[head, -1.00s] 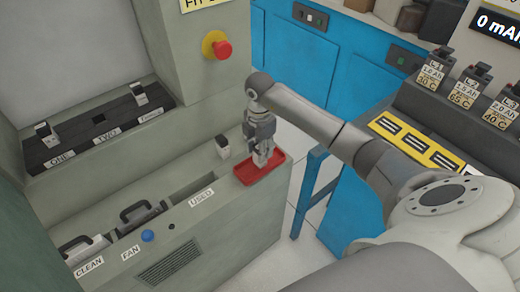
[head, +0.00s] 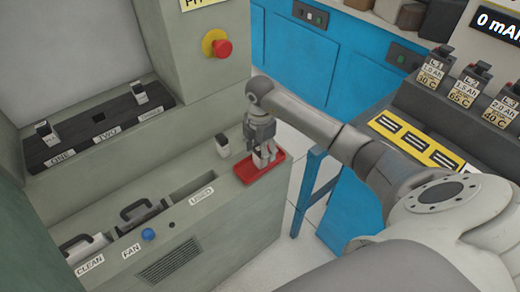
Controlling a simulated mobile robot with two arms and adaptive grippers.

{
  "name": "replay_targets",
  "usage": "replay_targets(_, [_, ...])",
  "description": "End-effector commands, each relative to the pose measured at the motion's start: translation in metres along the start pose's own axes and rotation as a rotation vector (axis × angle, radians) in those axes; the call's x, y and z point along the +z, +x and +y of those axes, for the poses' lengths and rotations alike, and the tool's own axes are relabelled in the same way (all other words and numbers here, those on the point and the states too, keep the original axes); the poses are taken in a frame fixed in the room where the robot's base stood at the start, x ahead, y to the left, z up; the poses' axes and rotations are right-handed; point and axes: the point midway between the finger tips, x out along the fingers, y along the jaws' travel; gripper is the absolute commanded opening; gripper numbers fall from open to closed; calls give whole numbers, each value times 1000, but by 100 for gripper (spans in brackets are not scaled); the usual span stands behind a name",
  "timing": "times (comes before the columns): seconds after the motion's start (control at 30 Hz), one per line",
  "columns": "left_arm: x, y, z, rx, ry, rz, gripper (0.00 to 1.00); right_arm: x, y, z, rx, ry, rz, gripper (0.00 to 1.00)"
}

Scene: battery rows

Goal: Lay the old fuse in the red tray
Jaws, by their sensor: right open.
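The red tray (head: 247,176) sits on the grey ledge beside the USED slot. My right gripper (head: 263,157) is open, low over the tray. Small pale and dark shapes show at its fingertips; I cannot tell fingers from a fuse there. A pale fuse with a dark top (head: 222,146) stands on the ledge just left of the tray, apart from the gripper. In the black fuse strip (head: 72,143), one fuse (head: 46,132) stands above label ONE and another (head: 139,94) at the right end. The middle socket (head: 98,117), by label TWO, is empty. My left gripper is not in view.
A red button (head: 222,48) on a yellow base sticks out of the grey post. Black handles (head: 139,208) and a blue knob (head: 148,235) are on the lower unit. A blue bench (head: 345,205) with labelled batteries (head: 470,84) stands at right.

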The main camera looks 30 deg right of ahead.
Motion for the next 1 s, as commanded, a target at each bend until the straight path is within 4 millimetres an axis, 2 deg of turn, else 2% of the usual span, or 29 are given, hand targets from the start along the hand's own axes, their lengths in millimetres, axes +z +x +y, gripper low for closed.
replay_targets(0.17, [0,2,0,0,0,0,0,0,-23,2,6,-1,-1,57])
replay_targets(0.4, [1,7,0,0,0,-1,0,0,-76,1,6,-1,-1,57])
replay_targets(0.6, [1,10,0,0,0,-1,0,0,-109,1,4,0,-1,57])
replay_targets(0.8, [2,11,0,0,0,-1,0,0,-122,0,1,0,0,57])
replay_targets(1.0, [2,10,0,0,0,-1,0,0,-122,0,1,0,0,57])
